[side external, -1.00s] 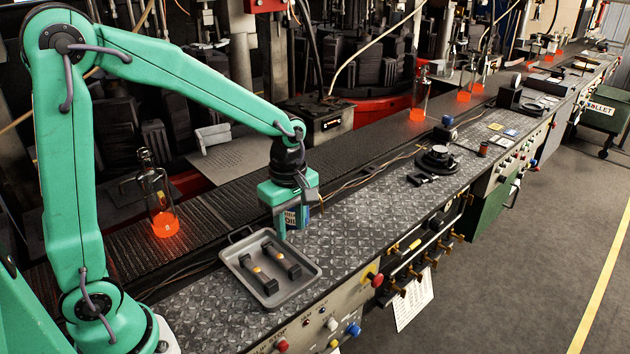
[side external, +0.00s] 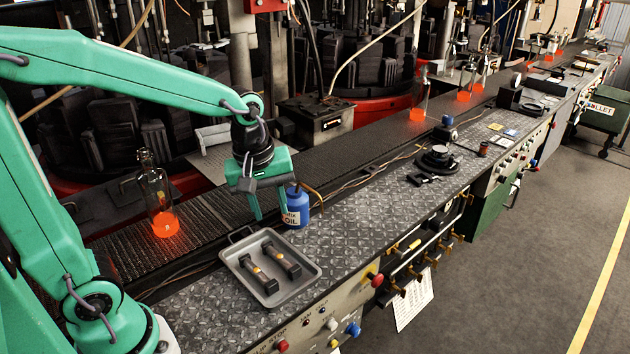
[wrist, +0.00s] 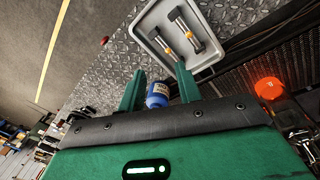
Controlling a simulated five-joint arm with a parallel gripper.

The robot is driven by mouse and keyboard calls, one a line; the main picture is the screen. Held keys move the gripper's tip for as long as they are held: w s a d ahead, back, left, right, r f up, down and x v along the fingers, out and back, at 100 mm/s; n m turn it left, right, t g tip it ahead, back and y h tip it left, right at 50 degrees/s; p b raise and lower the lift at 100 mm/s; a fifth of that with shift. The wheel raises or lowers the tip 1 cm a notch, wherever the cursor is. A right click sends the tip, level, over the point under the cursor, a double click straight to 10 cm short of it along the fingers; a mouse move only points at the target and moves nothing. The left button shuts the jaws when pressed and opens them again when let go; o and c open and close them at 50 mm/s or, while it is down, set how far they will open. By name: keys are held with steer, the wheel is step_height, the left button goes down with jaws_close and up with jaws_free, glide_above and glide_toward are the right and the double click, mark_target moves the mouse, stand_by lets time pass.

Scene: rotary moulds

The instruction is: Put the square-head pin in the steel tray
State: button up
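The steel tray (side external: 292,286) lies on the tread-plate bench, with a handle at its back left. Two dark pins with brass-coloured bands lie side by side in it, a left pin (side external: 257,271) and a right pin (side external: 281,257). I cannot tell which has the square head. The tray (wrist: 207,60) and both pins also show at the top of the wrist view. My gripper (side external: 270,215) is above the bench just behind the tray. Its fingers are apart and nothing is held between them; the wrist view (wrist: 160,70) shows this too.
A blue oil can (side external: 295,206) stands just right of my gripper, close to the fingers. A glowing bottle (side external: 163,205) stands on the conveyor at left. A black round fixture (side external: 437,160) is farther right. The bench between can and fixture is mostly clear.

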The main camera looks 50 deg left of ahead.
steer(key=s+a+r+m+t, duration=0.1)
steer(key=s+r+m+t, duration=0.2)
steer(key=s+m, duration=0.6)
steer(key=shift+s+a+r+m+t, duration=0.2)
steer(key=shift+s+r+m+t, duration=0.2)
steer(key=shift+r+m, duration=1.05)
